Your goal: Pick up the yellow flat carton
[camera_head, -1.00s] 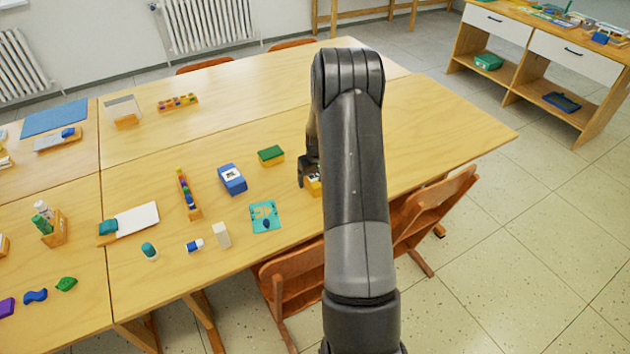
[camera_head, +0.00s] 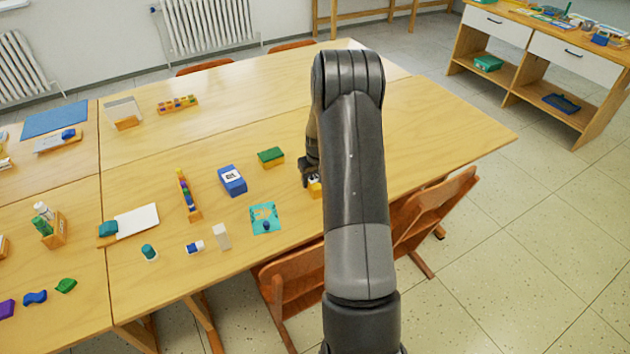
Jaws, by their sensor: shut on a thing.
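The yellow flat carton (camera_head: 315,189) shows only as a small yellow and white patch at the right part of the near table. The rest of it is hidden behind my arm. My gripper (camera_head: 308,180) is at the carton, just above and around its left end, and is shut on it. One dark finger shows; the other is hidden by the arm. I cannot tell whether the carton is clear of the tabletop.
A green and yellow block (camera_head: 271,157), a blue box (camera_head: 232,180) and a teal card (camera_head: 265,218) lie left of the gripper. A bead rack (camera_head: 188,195) stands farther left. Wooden chairs (camera_head: 430,215) stand at the near edge. The tabletop right of my arm is clear.

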